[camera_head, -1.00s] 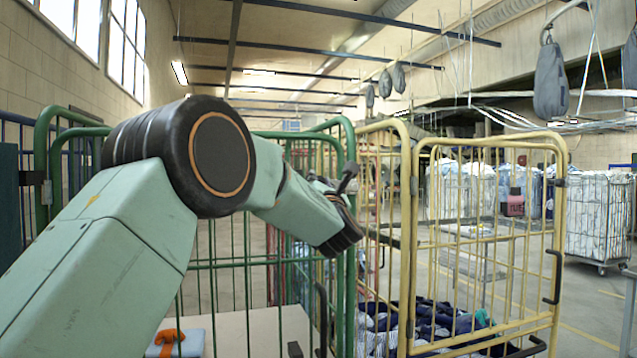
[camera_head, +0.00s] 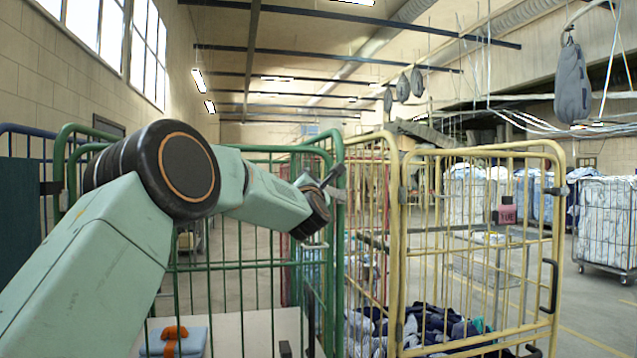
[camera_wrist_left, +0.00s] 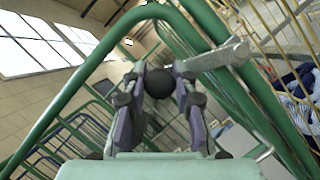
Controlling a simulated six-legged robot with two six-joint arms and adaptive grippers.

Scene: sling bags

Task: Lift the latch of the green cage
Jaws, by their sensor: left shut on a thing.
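The green cage (camera_head: 232,264) stands ahead, to the left of a yellow cage. Its latch (camera_head: 335,173) is at the upper right corner post in the head view. In the left wrist view the latch shows as a pale grey lever (camera_wrist_left: 218,56) with a dark round knob (camera_wrist_left: 160,82). My left gripper (camera_head: 322,190) is at this corner. In the left wrist view its fingers (camera_wrist_left: 158,95) are closed on the knob from both sides. The lever's join to the post is partly hidden. My right gripper is in neither view.
The yellow cage (camera_head: 478,150) holds dark blue cloth (camera_head: 440,325) close on the right. A blue folded thing with an orange item (camera_head: 174,334) lies on a pale surface inside the green cage. Grey bags (camera_head: 573,85) hang overhead at right. Open floor lies beyond the cages.

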